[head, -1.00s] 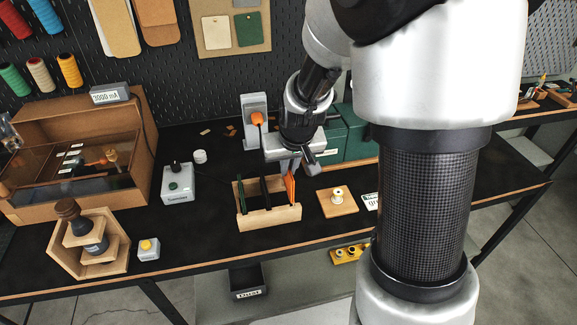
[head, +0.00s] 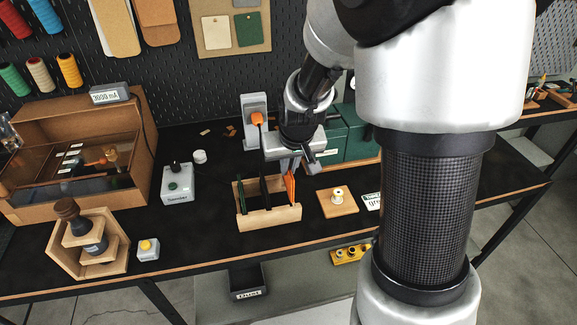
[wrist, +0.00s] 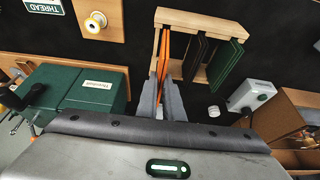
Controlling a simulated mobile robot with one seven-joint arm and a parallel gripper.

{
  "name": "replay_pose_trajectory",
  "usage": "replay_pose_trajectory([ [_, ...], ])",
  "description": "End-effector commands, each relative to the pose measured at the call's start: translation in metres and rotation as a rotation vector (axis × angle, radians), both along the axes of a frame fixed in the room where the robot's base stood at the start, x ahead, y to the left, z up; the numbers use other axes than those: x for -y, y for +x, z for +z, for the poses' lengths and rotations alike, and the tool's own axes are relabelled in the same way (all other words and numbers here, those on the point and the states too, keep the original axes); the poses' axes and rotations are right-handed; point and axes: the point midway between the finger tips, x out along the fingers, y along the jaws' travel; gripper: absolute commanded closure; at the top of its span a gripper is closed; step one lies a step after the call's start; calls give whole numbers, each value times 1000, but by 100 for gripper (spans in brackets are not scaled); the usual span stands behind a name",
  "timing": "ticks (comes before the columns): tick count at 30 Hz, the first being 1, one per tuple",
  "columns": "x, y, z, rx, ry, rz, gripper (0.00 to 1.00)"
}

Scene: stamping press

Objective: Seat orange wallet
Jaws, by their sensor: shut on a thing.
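The orange wallet (head: 291,187) stands on edge at the right end of the wooden rack (head: 270,220). Its lower edge is hidden behind the rack's front wall, so I cannot tell whether it touches the bottom. My gripper (head: 289,166) is above that end, shut on the wallet's upper part. In the wrist view the orange wallet (wrist: 165,50) runs from between my fingers (wrist: 165,98) into the rack (wrist: 205,21), beside its end wall.
A wooden board with a thread spool (head: 338,199) lies just right of the rack. A grey control box (head: 178,184) stands to the left. Green boxes (head: 361,135) and a grey press with an orange part (head: 254,120) stand behind. The black tabletop before the rack is narrow but clear.

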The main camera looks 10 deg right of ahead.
Motion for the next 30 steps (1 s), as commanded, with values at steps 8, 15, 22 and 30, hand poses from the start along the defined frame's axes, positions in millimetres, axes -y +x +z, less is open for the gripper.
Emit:
replay_pose_trajectory([
  [8,0,0,-6,0,0,0,100],
  [15,0,0,-13,0,0,0,100],
  [22,0,0,-20,0,0,0,100],
  [30,0,0,-28,0,0,0,100],
])
